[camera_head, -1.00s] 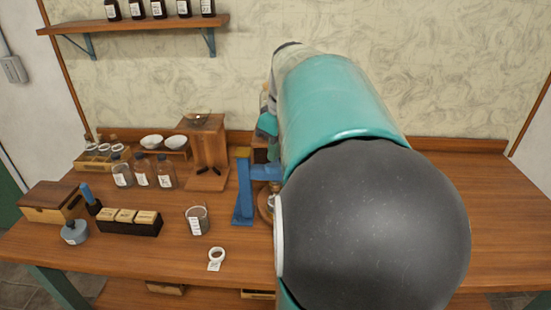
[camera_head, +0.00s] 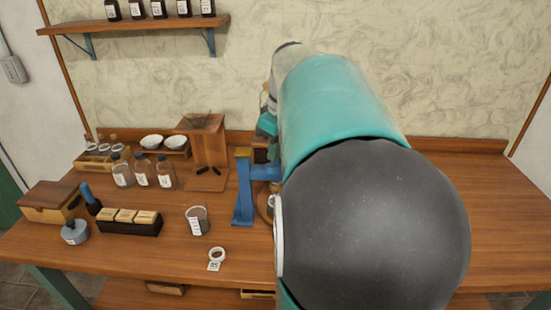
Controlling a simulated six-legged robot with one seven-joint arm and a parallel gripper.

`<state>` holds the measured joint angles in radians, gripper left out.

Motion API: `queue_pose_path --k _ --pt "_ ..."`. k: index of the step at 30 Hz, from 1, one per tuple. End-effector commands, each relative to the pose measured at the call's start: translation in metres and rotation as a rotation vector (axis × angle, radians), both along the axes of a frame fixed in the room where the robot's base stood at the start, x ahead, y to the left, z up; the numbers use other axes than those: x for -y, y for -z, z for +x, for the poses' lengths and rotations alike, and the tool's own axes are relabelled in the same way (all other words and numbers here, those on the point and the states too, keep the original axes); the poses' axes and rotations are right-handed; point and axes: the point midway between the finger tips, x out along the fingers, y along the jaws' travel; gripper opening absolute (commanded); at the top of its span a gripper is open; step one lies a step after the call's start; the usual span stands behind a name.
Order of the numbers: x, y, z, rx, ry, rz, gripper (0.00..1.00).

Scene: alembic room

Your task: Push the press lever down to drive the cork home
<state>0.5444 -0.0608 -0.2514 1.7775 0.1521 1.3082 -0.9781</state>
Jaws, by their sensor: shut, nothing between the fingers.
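The blue press (camera_head: 243,193) stands on the bench just left of my arm, with a yellowish piece on top of its upright. Its blue crossbar (camera_head: 264,173) runs right and goes behind my arm. Below the crossbar, a small part of a glass vessel (camera_head: 271,203) shows at the edge of my arm. The cork and the press lever cannot be made out. My arm covers the right side of the press. A small teal part of my wrist shows above the press, but my gripper's fingers are hidden behind the arm.
A shelf (camera_head: 140,24) with bottles hangs above. The bench's right side looks clear.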

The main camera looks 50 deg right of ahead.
Motion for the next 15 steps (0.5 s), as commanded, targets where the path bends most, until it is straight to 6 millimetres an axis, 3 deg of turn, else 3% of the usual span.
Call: queue_pose_path --k 15 --pt "0.000 0.014 0.000 0.000 0.000 0.001 0.00"
